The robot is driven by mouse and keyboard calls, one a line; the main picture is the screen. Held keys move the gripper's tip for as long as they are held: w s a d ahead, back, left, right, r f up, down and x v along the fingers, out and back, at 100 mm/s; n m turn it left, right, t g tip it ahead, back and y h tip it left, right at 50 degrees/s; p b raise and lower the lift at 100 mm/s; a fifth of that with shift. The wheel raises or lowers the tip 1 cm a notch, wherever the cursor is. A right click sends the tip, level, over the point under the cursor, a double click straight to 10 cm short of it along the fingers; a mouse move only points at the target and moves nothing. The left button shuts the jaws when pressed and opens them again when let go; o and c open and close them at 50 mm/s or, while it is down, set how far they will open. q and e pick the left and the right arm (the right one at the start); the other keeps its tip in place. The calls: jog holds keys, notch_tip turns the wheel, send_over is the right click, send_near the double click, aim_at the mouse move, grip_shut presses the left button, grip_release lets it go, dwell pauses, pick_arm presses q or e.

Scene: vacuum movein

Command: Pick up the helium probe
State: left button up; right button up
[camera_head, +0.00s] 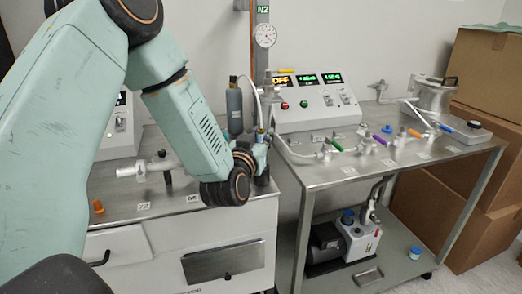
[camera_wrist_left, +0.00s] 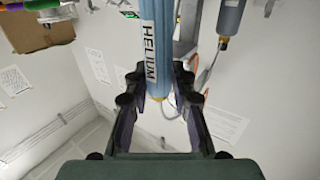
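The helium probe (camera_wrist_left: 155,40) is a light blue cylinder marked HELIUM with an orange tip, in the upper middle of the left wrist view. Its lower end lies between the two fingers of my left gripper (camera_wrist_left: 159,88). I cannot tell whether the fingers press on it or stand apart from it. In the head view my left gripper (camera_head: 260,150) is at the right end of the left cabinet, beside the dark grey cylinder (camera_head: 235,108). The probe is too small there to make out clearly. My right gripper is not in view.
The grey cylinder also shows close by in the left wrist view (camera_wrist_left: 229,20). A gauge (camera_head: 265,36) is on a post behind. Cardboard boxes (camera_head: 485,75) are at far right.

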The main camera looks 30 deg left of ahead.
pick_arm(q)
grip_shut()
